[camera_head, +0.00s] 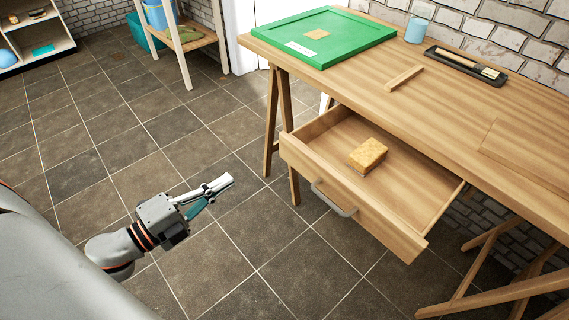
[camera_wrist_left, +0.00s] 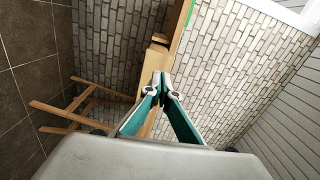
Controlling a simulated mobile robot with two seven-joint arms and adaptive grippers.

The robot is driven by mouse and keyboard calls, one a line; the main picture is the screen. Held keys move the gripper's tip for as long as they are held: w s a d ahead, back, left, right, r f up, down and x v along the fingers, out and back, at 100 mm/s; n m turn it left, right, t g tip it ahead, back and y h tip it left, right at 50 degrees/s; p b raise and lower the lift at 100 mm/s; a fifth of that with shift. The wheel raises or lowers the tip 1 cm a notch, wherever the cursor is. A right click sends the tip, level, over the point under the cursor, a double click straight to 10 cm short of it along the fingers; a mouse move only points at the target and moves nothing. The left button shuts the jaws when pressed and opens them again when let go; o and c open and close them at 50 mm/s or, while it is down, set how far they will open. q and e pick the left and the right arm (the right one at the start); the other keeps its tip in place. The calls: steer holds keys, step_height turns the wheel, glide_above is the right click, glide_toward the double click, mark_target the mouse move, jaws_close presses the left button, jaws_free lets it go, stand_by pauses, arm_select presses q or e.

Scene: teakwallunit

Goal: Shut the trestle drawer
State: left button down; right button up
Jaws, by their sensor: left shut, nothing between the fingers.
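The trestle drawer (camera_head: 352,203) hangs open under the wooden trestle table (camera_head: 455,110) in the head view. Its front has a grey bar handle (camera_head: 334,199). A yellow-orange sponge (camera_head: 367,155) lies inside it. My left gripper (camera_head: 226,181) is shut and empty, to the left of the drawer front and apart from it. In the left wrist view, the shut fingers (camera_wrist_left: 161,80) point toward the wooden furniture, with a brick wall behind. My right gripper is in neither view.
On the tabletop are a green tray (camera_head: 350,27), a blue cup (camera_head: 416,30), a wooden strip (camera_head: 404,78) and a black tray (camera_head: 466,66) holding a brush. A wooden stand (camera_head: 190,45) and shelf unit (camera_head: 35,38) are at the back left. The tiled floor before the drawer is clear.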

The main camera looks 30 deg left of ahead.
arm_select(q)
steer(key=p, duration=0.1)
glide_toward(282, 148)
steer(key=w, duration=0.3)
steer(key=shift+w+d+r+m+p, duration=0.1)
steer(key=shift+w+d+m+p, duration=0.1)
steer(key=shift+w+d, duration=0.35)
steer(key=shift+w+d+r+m+p, duration=0.1)
steer(key=shift+w+d+m, duration=0.15)
steer(key=shift+w, duration=0.4)
steer(key=shift+w+d+f, duration=0.15)
steer(key=shift+w+d, duration=0.1)
steer(key=shift+w, duration=0.3)
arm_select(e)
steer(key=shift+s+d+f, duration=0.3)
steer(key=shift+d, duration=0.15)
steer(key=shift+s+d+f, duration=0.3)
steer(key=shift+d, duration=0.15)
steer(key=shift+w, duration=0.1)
